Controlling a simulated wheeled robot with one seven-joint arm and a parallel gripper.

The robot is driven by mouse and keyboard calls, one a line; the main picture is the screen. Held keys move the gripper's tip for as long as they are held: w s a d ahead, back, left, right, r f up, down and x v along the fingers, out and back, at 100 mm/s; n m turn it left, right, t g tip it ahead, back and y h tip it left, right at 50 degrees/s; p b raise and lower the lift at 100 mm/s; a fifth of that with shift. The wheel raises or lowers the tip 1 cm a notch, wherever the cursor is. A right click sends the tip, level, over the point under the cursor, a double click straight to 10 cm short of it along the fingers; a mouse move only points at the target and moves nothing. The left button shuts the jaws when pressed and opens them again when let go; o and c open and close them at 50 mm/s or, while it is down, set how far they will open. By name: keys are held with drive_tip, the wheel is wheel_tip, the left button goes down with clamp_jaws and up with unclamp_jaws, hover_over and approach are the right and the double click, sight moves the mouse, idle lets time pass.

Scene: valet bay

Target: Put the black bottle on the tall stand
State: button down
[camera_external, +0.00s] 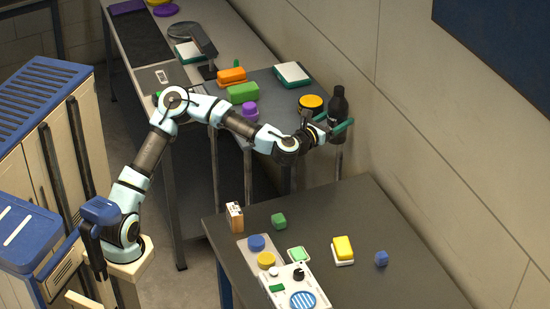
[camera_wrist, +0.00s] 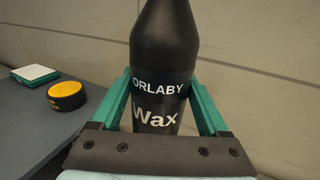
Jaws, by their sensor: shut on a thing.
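The black bottle (camera_external: 338,103), labelled "ORLABY Wax", is upright at the right of the external view. It fills the middle of the wrist view (camera_wrist: 165,50). My gripper (camera_external: 340,128) is shut on it, with a green finger on each side of its labelled body. A raised dark-topped surface on thin metal legs (camera_external: 281,103), which looks like the tall stand, is behind my forearm. The bottle is at its right end. I cannot tell whether the bottle's base touches it, as the base is hidden.
A black tin with a yellow-orange lid (camera_external: 311,102) stands close left of the bottle. A white-and-green box (camera_external: 293,73), orange and green blocks and a purple item (camera_external: 250,110) are nearby. The wall (camera_external: 400,130) is right of the bottle. A lower table (camera_external: 340,205) holds small items.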

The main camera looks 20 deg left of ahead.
drive_tip(key=w+a+f+n+t+y, duration=0.1)
drive_tip(key=w+a+f+n+y, duration=0.25)
drive_tip(key=w, duration=0.25)
drive_tip(key=w+a+r+n+g+y, duration=0.1)
drive_tip(key=w+a+r+n+y, duration=0.2)
drive_tip(key=a, duration=0.4)
drive_tip(key=w+a+r+n+g+y, duration=0.1)
drive_tip(key=a+r+n+y, duration=0.1)
drive_tip(key=a+r+y, duration=0.35)
drive_tip(key=w+a+r+n+y, duration=0.2)
drive_tip(key=w+a+n+y, duration=0.15)
drive_tip(key=a, duration=0.55)
drive_tip(key=shift+m+y, duration=0.25)
drive_tip(key=shift+m, duration=0.35)
drive_tip(key=shift+s+d+f+p, duration=0.15)
drive_tip(key=shift+f+p, duration=0.55)
drive_tip(key=shift+f, duration=1.85)
drive_tip(key=shift+s+d+f+p, duration=0.1)
drive_tip(key=shift+f+p, duration=0.6)
drive_tip(key=shift+f, duration=1.9)
drive_tip(key=shift+s+d+f+p, duration=0.15)
drive_tip(key=shift+f+p, duration=0.55)
drive_tip(key=shift+f, duration=1.85)
unclamp_jaws()
